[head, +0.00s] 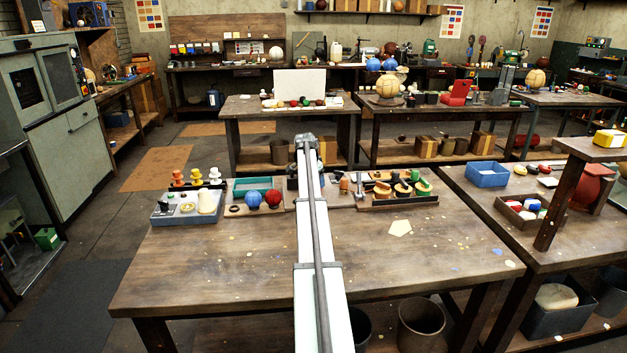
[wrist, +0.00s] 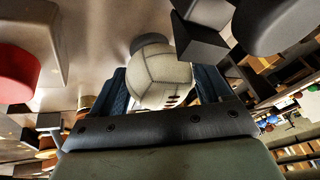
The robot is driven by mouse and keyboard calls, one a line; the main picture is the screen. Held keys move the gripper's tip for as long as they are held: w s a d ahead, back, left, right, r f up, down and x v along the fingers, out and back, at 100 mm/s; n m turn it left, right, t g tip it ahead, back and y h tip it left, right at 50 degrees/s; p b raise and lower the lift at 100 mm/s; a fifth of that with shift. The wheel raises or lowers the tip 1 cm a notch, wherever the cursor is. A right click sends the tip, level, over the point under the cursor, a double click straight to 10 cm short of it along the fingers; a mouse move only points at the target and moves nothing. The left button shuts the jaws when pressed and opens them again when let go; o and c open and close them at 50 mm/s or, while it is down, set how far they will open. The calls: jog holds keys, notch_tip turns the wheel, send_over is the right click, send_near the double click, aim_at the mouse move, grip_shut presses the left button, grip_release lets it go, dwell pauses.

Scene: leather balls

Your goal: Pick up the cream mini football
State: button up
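The cream mini football (wrist: 163,70), a pale panelled ball with dark lacing marks, shows in the wrist view between the two blue-padded fingers of my gripper (wrist: 165,80). It fills the gap between the pads, and its edges overlap or meet both. I cannot tell whether the pads press on it or only stand around it. In the head view my arm covers the middle of the near table (head: 210,265), and I cannot make out the fingers or this ball there.
A blue ball (head: 253,198) and a red ball (head: 273,197) sit left of my arm. A blue tray (head: 172,219) stands farther left. A tray of tools (head: 400,199) lies to the right. The front of the table is mostly clear.

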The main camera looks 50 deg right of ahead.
jog(key=shift+r, duration=0.1)
jog(key=c, duration=0.8)
